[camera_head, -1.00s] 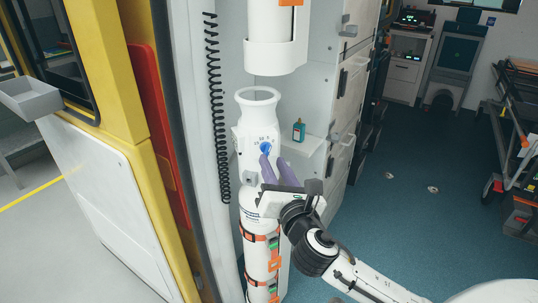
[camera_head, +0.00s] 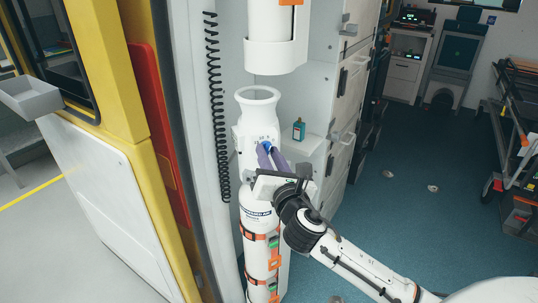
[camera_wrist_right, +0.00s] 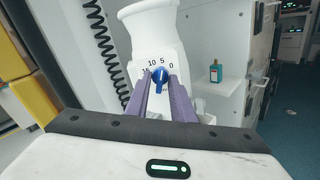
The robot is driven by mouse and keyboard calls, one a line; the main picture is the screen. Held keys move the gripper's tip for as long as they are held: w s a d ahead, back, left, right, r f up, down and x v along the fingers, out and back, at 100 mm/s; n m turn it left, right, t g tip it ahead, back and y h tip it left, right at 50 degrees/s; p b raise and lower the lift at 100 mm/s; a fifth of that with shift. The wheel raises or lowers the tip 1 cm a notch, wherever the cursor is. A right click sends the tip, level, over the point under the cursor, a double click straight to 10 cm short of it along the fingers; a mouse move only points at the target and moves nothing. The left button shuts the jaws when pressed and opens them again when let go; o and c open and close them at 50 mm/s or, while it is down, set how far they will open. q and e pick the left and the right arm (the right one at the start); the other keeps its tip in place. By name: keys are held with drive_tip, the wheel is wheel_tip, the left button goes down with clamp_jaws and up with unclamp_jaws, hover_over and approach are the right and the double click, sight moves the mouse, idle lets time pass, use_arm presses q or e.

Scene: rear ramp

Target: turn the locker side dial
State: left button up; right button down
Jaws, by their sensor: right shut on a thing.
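The blue dial (camera_wrist_right: 160,76) sits on the front of a white housing with printed numbers around it. In the head view the dial (camera_head: 266,146) is mostly covered by my fingers. My right gripper (camera_head: 267,150) has its purple fingers closed on the dial, one on each side. In the right wrist view the fingertips (camera_wrist_right: 161,80) reach the dial's left and right sides. The white housing (camera_head: 258,108) has a wide open ring at its top. My left gripper is not in view.
A white cylinder with orange straps (camera_head: 260,250) stands below the housing. A small green bottle (camera_head: 298,130) stands on a shelf to the right. A black coiled cord (camera_head: 216,110) hangs to the left. A yellow door frame (camera_head: 110,75) is farther left; open blue floor (camera_head: 400,215) lies right.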

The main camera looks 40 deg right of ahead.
drive_tip(key=shift+m, duration=0.3)
drive_tip(key=m+p, duration=0.1)
drive_tip(key=m, duration=0.2)
drive_tip(key=shift+m, duration=2.1)
drive_tip(key=c, duration=1.9)
unclamp_jaws()
drive_tip(key=v, duration=1)
drive_tip(key=shift+s+b, duration=0.2)
drive_tip(key=shift+b, duration=0.2)
